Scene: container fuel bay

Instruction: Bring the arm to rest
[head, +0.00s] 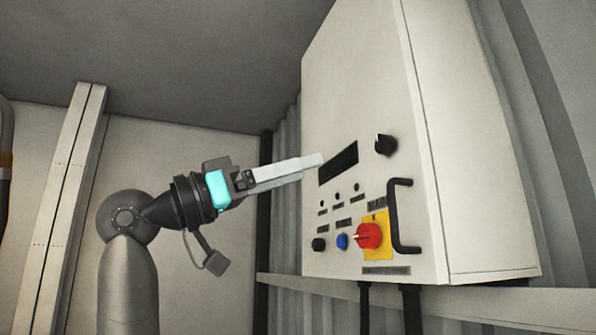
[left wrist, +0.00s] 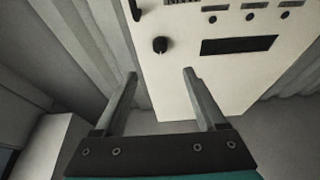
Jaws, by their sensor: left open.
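My left arm comes up from the lower left in the head view. Its left gripper (head: 312,162) points right, its tips in front of the control cabinet's dark display, seen side-on. In the left wrist view the gripper (left wrist: 159,75) has its two fingers wide apart with nothing between them. The control cabinet (head: 440,60) is light-coloured and mounted on the wall. Beyond the fingers, the wrist view shows the cabinet face (left wrist: 185,85) with a black knob. I cannot tell the exact gap between fingertips and cabinet. My right gripper is not in view.
The cabinet carries a display (head: 339,163), a black knob (head: 385,145), a black handle (head: 399,215), a red switch (head: 368,236) on a yellow plate and a blue button (head: 342,241). A ledge (head: 480,299) runs below. A pale post (head: 62,200) stands left.

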